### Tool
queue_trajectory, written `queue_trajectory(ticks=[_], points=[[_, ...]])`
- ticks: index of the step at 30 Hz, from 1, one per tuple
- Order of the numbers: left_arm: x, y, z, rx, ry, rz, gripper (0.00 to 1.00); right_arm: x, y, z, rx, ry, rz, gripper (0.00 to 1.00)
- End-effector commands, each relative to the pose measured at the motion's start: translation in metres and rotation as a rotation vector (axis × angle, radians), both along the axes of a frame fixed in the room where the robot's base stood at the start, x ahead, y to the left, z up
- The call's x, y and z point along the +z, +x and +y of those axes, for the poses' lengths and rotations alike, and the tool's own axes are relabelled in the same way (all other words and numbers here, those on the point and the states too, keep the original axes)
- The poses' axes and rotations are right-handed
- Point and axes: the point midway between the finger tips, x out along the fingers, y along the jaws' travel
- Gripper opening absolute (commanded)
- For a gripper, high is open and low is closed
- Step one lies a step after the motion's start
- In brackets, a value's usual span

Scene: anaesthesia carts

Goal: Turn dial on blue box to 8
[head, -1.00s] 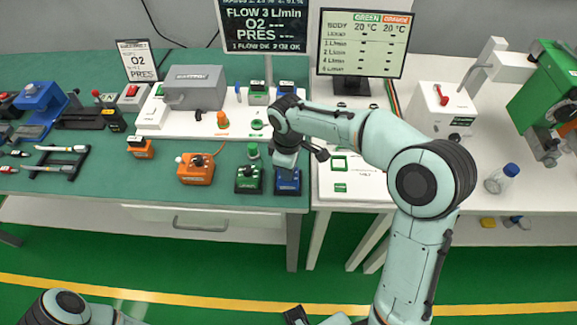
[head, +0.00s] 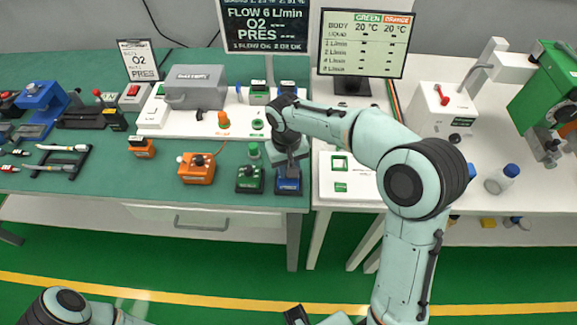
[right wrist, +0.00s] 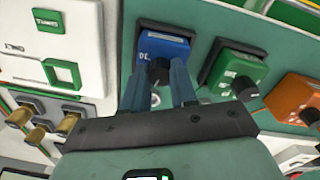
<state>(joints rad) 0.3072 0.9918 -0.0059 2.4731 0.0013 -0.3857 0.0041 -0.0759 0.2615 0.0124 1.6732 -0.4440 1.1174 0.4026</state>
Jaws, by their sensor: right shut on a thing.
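The blue box (head: 288,185) stands at the front right corner of the green-topped table, right of the green box (head: 250,180). My right gripper (head: 291,166) reaches down onto it from above and hides most of its top. In the right wrist view the blue box (right wrist: 165,42) lies just past my fingers, and its dark dial (right wrist: 159,67) sits between the fingertips (right wrist: 159,80). The gripper is shut on the dial. The number the dial points to cannot be read. The display (head: 264,24) reads FLOW 6 L/min. My left gripper is not in view.
The green box (right wrist: 238,70) and orange box (right wrist: 298,98) with similar dials stand close beside the blue box. A white panel (head: 330,188) lies on the white table to the right. Several devices stand behind on a white tray (head: 155,130).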

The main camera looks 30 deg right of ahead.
Motion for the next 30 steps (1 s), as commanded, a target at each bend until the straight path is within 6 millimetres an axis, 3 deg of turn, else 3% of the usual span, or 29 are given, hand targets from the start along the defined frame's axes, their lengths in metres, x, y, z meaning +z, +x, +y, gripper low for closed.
queue_trajectory(ticks=[21, 30], points=[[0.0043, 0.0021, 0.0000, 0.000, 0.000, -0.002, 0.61, 0.0001, 0.0010, -0.0004, -0.669, -0.002, 0.001, 0.00], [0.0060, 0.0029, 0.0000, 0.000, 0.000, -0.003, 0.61, 0.0000, 0.0011, -0.0003, -0.871, -0.002, 0.001, 0.00]])
